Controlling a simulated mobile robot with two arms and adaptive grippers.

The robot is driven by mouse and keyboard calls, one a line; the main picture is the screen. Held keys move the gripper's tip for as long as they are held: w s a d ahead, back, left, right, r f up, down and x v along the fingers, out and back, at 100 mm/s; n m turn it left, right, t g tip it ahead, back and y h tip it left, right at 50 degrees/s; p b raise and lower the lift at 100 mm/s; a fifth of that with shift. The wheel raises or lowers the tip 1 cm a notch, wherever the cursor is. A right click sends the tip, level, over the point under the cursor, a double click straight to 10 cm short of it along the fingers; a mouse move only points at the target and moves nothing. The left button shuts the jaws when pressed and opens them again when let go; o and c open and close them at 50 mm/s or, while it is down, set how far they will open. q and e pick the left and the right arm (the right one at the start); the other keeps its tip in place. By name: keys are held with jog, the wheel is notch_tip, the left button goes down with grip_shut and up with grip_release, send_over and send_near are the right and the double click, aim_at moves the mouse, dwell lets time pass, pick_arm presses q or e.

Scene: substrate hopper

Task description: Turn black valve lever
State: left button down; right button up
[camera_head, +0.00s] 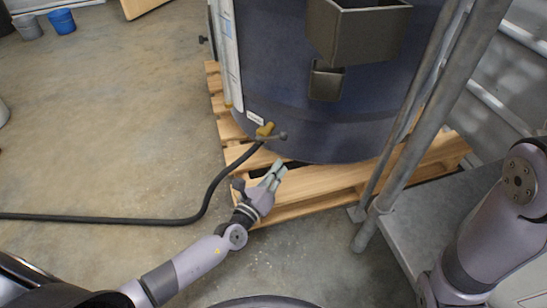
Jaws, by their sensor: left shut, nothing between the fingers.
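A dark valve lever (282,136) with a rounded end sticks out to the right from a yellow valve body (264,129) low on the large dark blue tank (300,125). A black hose (212,190) runs from below the valve and across the floor to the left. My left gripper (276,170) is shut and empty, below the lever and apart from it, over the edge of the pallet. My right arm shows at the right, but its gripper is out of view.
The tank stands on a wooden pallet (325,182). Grey metal posts (430,125) and a grey platform (432,216) stand to the right. Dark boxes (357,32) hang on the tank front. Blue (62,21) and grey (28,27) buckets stand far left. The left floor is mostly clear.

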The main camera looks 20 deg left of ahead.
aim_at(272, 138)
pick_arm(q)
jog(key=shift+w+a+r+p, duration=0.2)
jog(key=shift+w+a+r, duration=0.25)
jog(key=shift+w+r, duration=0.3)
jog(key=shift+w+a+r+p, duration=0.15)
jog(key=shift+w+a+r, duration=0.3)
jog(key=shift+r, duration=0.45)
jog(key=shift+d+r, duration=0.1)
jog(key=shift+d, duration=0.05)
